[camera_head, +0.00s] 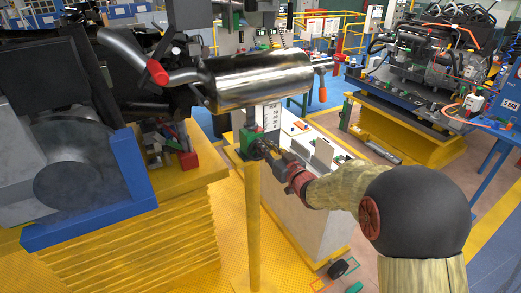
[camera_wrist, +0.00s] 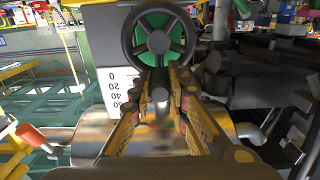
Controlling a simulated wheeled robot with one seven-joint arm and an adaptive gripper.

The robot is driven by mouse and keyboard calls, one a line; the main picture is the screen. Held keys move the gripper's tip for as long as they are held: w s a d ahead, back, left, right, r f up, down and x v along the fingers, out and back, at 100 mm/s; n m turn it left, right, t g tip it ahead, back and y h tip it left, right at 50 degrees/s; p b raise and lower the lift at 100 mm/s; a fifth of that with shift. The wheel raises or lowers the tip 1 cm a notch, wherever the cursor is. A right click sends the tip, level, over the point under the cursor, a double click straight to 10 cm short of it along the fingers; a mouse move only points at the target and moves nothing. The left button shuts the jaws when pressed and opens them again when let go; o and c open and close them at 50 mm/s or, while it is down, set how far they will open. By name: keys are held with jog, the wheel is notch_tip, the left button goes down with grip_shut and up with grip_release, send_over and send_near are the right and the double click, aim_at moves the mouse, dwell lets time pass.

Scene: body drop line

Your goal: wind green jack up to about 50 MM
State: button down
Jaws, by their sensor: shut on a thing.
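The green jack (camera_head: 247,138) stands on a yellow post below the silver muffler (camera_head: 262,80). In the wrist view its dark spoked handwheel (camera_wrist: 160,36) faces me, with green (camera_wrist: 146,58) showing behind the spokes. My gripper (camera_head: 269,150) reaches the jack from the right. In the wrist view my gripper (camera_wrist: 162,82) is shut on the wheel's crank handle (camera_wrist: 160,97), a grey knob between the fingers near the rim. A white height scale (camera_head: 271,115) stands beside the jack; it also shows in the wrist view (camera_wrist: 118,88). Its pointer reading is too small to tell.
The muffler hangs close above the jack, with a red-banded pipe (camera_head: 157,72) at left. A yellow pleated lift (camera_head: 150,240) stands left. A pale cabinet (camera_head: 310,215) stands behind my forearm. An engine on a yellow stand (camera_head: 385,125) is at right.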

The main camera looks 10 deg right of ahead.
jog(key=shift+w+d+f, duration=0.2)
jog(key=shift+d+f, duration=0.05)
jog(key=shift+d, duration=0.35)
jog(key=shift+w+d+f, duration=0.15)
jog(key=shift+d+f, duration=0.1)
jog(key=shift+d, duration=0.3)
jog(key=shift+w+d+f+b, duration=0.25)
jog(key=shift+d+f+b, duration=0.55)
jog(key=shift+f+b, duration=0.25)
